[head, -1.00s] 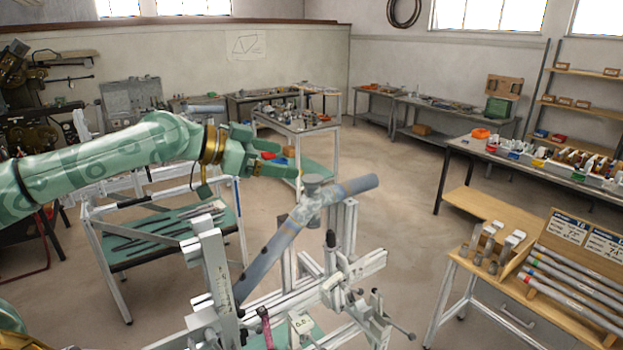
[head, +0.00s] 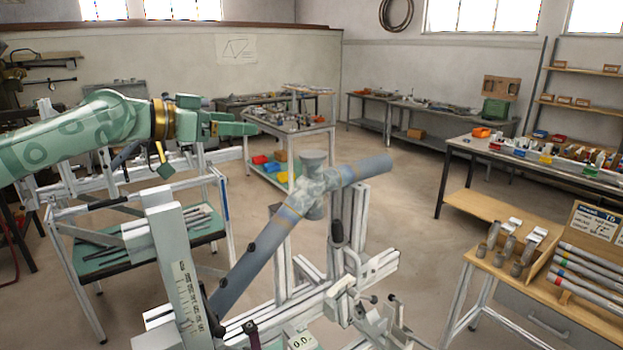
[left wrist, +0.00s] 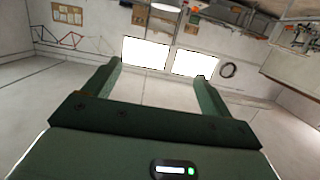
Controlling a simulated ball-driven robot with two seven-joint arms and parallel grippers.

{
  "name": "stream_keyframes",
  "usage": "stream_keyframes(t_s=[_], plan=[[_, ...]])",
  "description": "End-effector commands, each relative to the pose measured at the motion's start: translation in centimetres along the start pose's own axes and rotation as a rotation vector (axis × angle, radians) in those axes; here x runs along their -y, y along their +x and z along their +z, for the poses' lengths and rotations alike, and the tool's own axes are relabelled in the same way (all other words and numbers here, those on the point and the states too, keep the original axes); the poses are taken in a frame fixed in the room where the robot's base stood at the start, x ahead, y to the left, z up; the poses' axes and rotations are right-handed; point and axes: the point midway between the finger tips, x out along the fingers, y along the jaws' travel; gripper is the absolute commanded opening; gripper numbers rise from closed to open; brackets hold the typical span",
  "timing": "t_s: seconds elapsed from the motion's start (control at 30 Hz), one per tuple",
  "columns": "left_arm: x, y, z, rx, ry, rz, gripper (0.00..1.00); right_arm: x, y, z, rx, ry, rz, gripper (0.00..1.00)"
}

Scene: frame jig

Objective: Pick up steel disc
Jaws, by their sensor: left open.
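I cannot make out a loose steel disc for sure. A round, flat-topped grey piece (head: 313,157) stands on the joint of the blue-grey tube (head: 250,262) held at a slant in the frame jig (head: 180,285). I cannot tell whether this top is a separate disc. My left gripper (head: 240,123) is in the air to the left of that piece and higher in the head view. Its jaws are open, and in the left wrist view (left wrist: 155,75) nothing is between the fingers. My right gripper is not in view.
A wooden bench (head: 490,205) with several grey parts and tubes stands at the right. A long parts table (head: 470,150) is behind it. A cart (head: 290,125) stands beyond the jig. A low rack with dark rods (head: 150,235) is at the left. Floor is open between jig and right bench.

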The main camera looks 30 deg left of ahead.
Motion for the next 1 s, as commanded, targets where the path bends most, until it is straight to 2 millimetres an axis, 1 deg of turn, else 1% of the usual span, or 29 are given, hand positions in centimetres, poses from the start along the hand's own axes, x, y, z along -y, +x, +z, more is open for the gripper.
stream_keyframes(t_s=[0.03,0.1,0.2,0.27,0.37,0.5,0.6,0.8,1.0], plan=[[0.1,0.8,2.9,0.005,-0.002,0.001,0.84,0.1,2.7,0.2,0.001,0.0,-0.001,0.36],[0.1,1.2,4.7,0.009,-0.003,0.001,0.84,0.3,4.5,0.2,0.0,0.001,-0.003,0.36],[0.2,1.7,6.2,0.012,-0.004,0.001,0.84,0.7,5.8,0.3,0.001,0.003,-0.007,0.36],[0.2,1.8,6.5,0.013,-0.004,0.002,0.84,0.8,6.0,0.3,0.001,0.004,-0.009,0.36],[0.1,2.5,6.2,0.014,-0.004,0.004,0.84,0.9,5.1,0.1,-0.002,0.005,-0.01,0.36],[0.0,4.7,5.5,0.011,-0.006,0.007,0.84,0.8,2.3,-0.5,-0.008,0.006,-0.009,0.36],[-0.3,5.6,5.5,0.016,0.002,0.015,0.84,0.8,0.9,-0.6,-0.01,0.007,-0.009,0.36],[-0.3,6.8,5.7,0.016,0.003,0.016,0.84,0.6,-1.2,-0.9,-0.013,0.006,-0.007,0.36],[0.1,7.2,6.1,0.015,-0.005,0.004,0.84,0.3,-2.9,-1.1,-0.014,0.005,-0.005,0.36]])
